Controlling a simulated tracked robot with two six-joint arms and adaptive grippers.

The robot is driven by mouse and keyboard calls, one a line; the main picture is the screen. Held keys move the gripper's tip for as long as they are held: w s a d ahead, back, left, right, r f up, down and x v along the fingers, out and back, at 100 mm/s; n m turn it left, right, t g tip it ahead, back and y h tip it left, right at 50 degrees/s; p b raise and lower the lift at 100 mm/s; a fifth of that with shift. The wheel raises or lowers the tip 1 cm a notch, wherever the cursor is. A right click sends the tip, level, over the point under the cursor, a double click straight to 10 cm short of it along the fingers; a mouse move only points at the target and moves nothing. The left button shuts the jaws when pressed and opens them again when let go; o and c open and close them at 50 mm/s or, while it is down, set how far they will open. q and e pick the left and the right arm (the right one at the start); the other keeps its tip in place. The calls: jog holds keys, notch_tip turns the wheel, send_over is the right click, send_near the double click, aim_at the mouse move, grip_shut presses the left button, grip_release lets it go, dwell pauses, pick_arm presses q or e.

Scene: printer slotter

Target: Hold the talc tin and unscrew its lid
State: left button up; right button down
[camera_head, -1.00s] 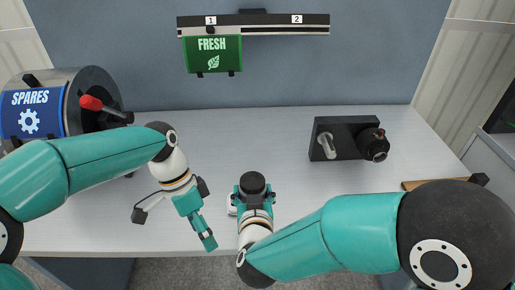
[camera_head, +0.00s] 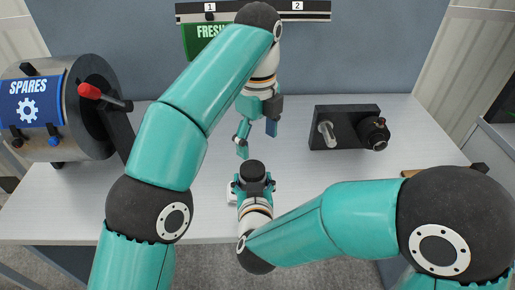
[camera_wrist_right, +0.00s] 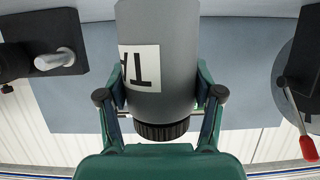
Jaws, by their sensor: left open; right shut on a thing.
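The talc tin is a grey cylinder with a white label and a ridged black lid. In the right wrist view the tin (camera_wrist_right: 175,35) stands between the fingers of my right gripper (camera_wrist_right: 162,103), which is shut on its body. That view is upside down, with the lid (camera_wrist_right: 162,131) at the lower end. In the head view the lid (camera_head: 252,171) shows as a dark round top above my right gripper (camera_head: 252,187), and the tin body is mostly hidden. My left gripper (camera_head: 257,138) is open and empty, pointing down above and just beyond the lid, apart from it.
A drum marked SPARES (camera_head: 70,110) with a red-handled crank stands at the left. A black block (camera_head: 343,112) with a pale peg and a dark knob sits at the right. A green FRESH cartridge (camera_head: 197,42) hangs from the wall rail. The table (camera_head: 310,190) is mostly clear.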

aim_at(258, 167)
pick_arm(q)
jog(key=shift+f, duration=3.95)
pick_arm(e)
jog(key=shift+r, duration=0.1)
